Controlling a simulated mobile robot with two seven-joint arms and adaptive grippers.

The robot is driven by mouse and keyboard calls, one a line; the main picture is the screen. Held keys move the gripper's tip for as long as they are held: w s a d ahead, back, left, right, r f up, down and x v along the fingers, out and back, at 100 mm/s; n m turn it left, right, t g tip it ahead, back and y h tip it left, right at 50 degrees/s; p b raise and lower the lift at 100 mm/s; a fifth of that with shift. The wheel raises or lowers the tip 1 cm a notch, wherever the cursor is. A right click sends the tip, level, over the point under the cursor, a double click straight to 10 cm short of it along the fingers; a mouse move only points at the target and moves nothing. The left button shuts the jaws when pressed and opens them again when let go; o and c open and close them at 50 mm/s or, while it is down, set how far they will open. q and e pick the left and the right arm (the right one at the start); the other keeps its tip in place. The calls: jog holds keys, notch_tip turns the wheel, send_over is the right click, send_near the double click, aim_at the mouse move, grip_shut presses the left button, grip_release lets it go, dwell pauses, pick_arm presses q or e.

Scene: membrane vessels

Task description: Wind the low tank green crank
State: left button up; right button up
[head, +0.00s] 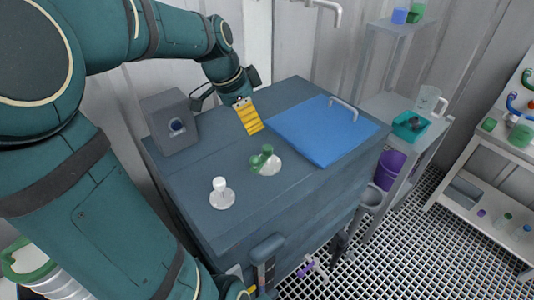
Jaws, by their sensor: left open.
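The green crank (262,157) stands on a pale round base on the top of the low grey-blue tank (186,209), near its middle. My left gripper (227,104) is open above the back of the tank top, up and to the left of the crank and apart from it. A yellow ribbed piece (249,117) shows just below the gripper; I cannot tell whether they touch.
A white knob (220,190) stands on the tank left of the crank. A grey box (169,122) is at the back left. A blue panel with a handle (318,133) covers the right part. Shelves with a teal tray (410,126) stand to the right.

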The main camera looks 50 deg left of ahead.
aim_at(267, 147)
pick_arm(q)
jog(key=shift+n, duration=0.5)
jog(key=b+x, duration=0.1)
jog(key=x, duration=0.3)
jog(key=b+x, duration=0.1)
jog(key=x, duration=0.8)
jog(key=shift+w+a+b, duration=0.3)
jog(key=shift+b, duration=0.1)
jog(key=shift+r, duration=0.1)
jog(key=shift+t, duration=0.3)
grip_shut()
